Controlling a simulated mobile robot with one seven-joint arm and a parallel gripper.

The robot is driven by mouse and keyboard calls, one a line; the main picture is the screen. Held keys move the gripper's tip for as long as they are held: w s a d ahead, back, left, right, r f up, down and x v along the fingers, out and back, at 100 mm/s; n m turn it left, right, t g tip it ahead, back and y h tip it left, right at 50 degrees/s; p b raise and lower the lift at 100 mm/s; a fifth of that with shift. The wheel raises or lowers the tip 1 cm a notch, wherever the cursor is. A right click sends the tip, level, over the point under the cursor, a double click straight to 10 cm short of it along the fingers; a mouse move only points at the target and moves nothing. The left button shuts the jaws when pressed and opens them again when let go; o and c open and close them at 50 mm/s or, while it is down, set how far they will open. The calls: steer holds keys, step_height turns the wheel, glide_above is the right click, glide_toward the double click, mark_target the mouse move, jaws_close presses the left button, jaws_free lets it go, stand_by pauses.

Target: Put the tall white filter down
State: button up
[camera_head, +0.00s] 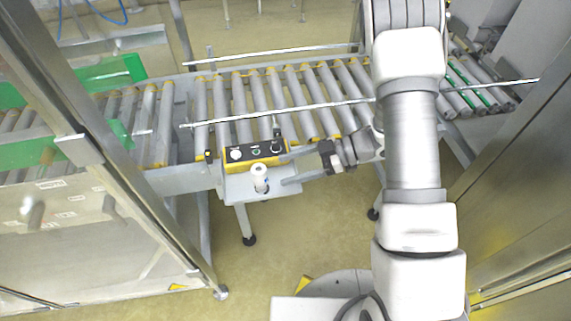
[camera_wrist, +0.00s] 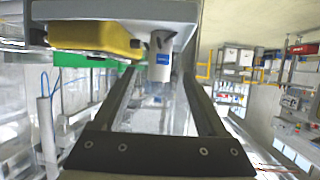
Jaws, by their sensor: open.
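The tall white filter (camera_head: 259,178) stands upright on a small grey shelf (camera_head: 284,184), in front of the yellow and black control box (camera_head: 255,155). My gripper (camera_head: 292,168) is to the right of the filter, with its fingers open and pointing left towards it. The wrist view appears upside down. There the filter (camera_wrist: 160,60), with a blue label, shows near the tips of my open gripper (camera_wrist: 158,75), in line with the gap between them. The gripper looks empty, and the filter rests on the shelf (camera_wrist: 115,10), apart from the fingers.
A roller conveyor (camera_head: 275,95) runs behind the shelf, with a thin metal rail (camera_head: 300,108) along it. A metal-framed clear panel (camera_head: 75,235) is at the left. Another metal frame (camera_head: 520,215) stands at the right. Open floor (camera_head: 300,235) lies below the shelf.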

steer(key=w+d+r+m+t+h, duration=0.2)
steer(key=w+d+r+t+h, duration=0.1)
steer(key=w+r+t, duration=0.3)
steer(key=w+d+r+m+t+h, duration=0.25)
steer(key=w+r, duration=0.25)
steer(key=w, duration=0.3)
steer(key=s+d+r+m+t+h, duration=0.1)
steer(key=d+r+m+t+h, duration=0.45)
steer(key=d+r, duration=0.55)
steer(key=s+d+r+m+g+h, duration=0.1)
steer(key=s+r+m+g+h, duration=0.15)
steer(key=s, duration=0.35)
steer(key=s+d+r+m+g+h, duration=0.1)
steer(key=s+d+r+m+h, duration=0.15)
steer(key=s+m, duration=0.2)
steer(key=s+a+m+g+y, duration=0.1)
steer(key=s+a, duration=0.2)
steer(key=s, duration=0.5)
steer(key=s+a+m+g+y, duration=0.1)
steer(key=s+a+g, duration=0.1)
steer(key=s, duration=0.7)
steer(key=shift+a+f, duration=0.4)
steer(key=shift+g, duration=0.25)
